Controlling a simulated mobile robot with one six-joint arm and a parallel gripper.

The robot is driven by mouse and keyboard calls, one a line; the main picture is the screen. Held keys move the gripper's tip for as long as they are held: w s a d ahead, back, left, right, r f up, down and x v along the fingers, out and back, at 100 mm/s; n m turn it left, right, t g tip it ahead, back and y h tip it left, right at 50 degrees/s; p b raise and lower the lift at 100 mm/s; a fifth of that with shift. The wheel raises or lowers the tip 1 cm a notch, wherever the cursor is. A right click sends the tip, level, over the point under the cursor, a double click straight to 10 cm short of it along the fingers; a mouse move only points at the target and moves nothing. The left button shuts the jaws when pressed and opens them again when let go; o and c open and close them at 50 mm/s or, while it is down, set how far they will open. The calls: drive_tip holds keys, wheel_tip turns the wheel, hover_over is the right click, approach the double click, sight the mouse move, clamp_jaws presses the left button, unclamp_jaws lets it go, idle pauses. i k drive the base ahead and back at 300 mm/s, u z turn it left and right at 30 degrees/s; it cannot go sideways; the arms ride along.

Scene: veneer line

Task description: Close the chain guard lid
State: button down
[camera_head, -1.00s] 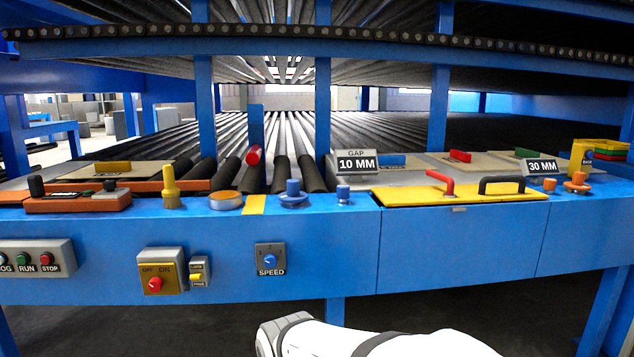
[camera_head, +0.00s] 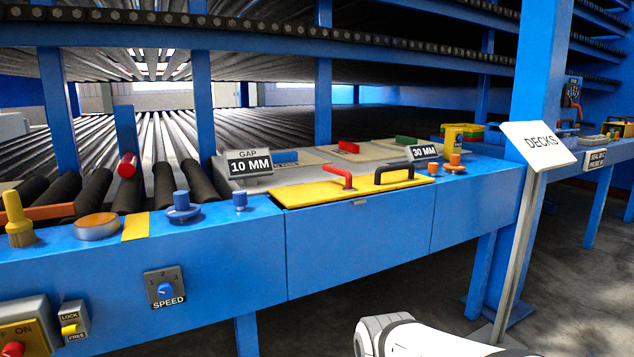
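A yellow panel (camera_head: 345,188) lies on the blue bench top at the middle right, about flush with it. It carries a black bar handle (camera_head: 394,173) and a red bent handle (camera_head: 338,176). It may be the chain guard lid, but no label on it says so, and I cannot tell whether it is fully down. A small grey latch-like piece (camera_head: 360,203) is on the front face below it. A white link of my arm shows at the bottom, below and apart from the panel. My gripper is not in view.
Knobs, a brush and a speed switch (camera_head: 165,289) line the bench's left part. Open dark floor (camera_head: 330,325) lies in front.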

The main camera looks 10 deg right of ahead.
sight(386, 177)
drive_tip(key=i, duration=1)
drive_tip(key=z, duration=0.05)
